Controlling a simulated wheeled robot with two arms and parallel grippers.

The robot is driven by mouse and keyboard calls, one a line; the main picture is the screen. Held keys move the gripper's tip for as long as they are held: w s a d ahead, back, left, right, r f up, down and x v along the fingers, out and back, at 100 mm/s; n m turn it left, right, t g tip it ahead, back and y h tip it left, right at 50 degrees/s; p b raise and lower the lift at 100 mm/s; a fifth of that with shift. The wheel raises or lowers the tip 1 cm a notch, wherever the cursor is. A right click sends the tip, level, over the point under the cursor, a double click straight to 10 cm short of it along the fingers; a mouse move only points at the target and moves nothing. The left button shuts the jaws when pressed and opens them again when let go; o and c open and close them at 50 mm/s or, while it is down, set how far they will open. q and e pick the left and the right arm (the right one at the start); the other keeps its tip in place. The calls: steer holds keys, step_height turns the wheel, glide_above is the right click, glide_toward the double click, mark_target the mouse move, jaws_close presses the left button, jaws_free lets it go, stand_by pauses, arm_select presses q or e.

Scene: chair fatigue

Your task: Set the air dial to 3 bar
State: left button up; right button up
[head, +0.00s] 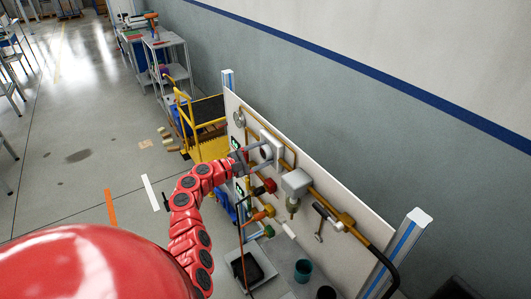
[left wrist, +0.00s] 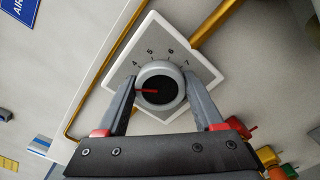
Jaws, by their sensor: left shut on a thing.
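The air dial is a round knob (left wrist: 161,70) with a grey rim, a dark face and a red pointer, on a square pale plate (left wrist: 205,52) turned like a diamond. The numbers 4 to 7 show above the knob in the left wrist view; lower numbers are hidden. The red pointer aims left in that view, below the 4. My left gripper (left wrist: 160,86) is shut on the knob, one finger on each side. In the head view my left gripper (head: 251,157) reaches the plate (head: 273,144) on the panel. My right gripper is not in view.
The white panel (head: 350,205) carries a yellow pipe, a grey box (head: 296,182) and several coloured valves close below the dial. A yellow cart (head: 207,148) stands behind the panel's far end. The floor to the left is mostly clear.

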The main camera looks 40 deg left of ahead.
arm_select(q)
steer(key=o, duration=1.4)
steer(key=shift+s+a+f, duration=0.1)
steer(key=shift+s+a, duration=0.15)
steer(key=shift+s, duration=0.2)
steer(key=b+v, duration=0.6)
steer(key=v, duration=1)
steer(key=shift+s, duration=0.2)
